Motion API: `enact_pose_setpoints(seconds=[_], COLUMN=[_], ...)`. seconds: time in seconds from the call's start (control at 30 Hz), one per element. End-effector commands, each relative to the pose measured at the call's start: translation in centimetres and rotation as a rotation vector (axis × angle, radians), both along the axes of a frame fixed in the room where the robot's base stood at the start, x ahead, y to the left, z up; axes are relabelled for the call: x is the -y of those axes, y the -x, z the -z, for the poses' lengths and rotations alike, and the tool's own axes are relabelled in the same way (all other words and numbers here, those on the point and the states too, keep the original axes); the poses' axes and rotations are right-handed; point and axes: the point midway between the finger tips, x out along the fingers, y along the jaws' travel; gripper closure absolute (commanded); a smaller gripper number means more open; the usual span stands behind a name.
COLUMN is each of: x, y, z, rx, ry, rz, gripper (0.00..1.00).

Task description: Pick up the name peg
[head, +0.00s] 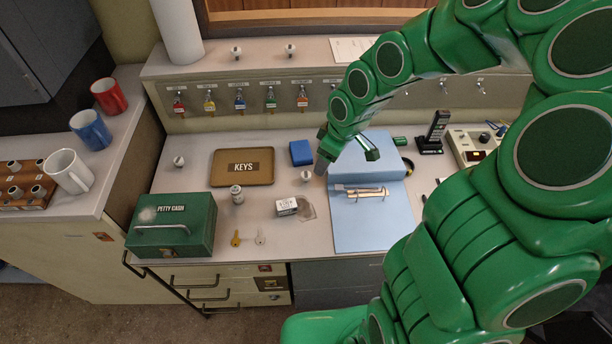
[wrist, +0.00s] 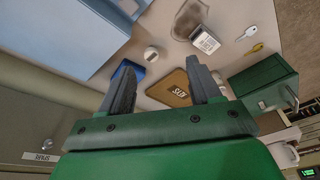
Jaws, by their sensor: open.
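No peg carries a name that I can read, so I cannot tell which is the name peg. Small white, round-topped pegs stand on the desk: one right of the KEYS tray (head: 305,175) and one at the left (head: 178,160). Two similar ones, a left ledge peg (head: 236,52) and a right ledge peg (head: 290,49), are on the back ledge. In the wrist view, a white peg (wrist: 151,54) shows between and beyond the open fingers (wrist: 160,78).
The KEYS tray (head: 243,182), blue block (head: 301,152), white box (head: 286,206) and green petty cash box (head: 172,226) lie left of the blue mat (head: 358,232). A small rack (head: 361,191) lies on the mat. Key tags hang along the back panel. A black stand (head: 434,132) is at right.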

Motion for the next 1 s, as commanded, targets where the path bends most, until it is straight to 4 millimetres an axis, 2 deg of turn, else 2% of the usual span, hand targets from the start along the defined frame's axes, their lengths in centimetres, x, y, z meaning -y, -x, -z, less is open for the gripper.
enact_pose_setpoints(seconds=[0.1,0.3,0.5,1.0], x=[-1.1,-2.3,-2.8,-3.7], y=[-1.8,-3.9,-4.8,-5.3], z=[2.3,5.2,6.5,9.0], rx=[0.031,0.082,0.107,0.110], ry=[-0.040,-0.092,-0.112,-0.115], rz=[-0.054,-0.121,-0.150,-0.151], gripper=[0.37,0.37,0.37,0.37])
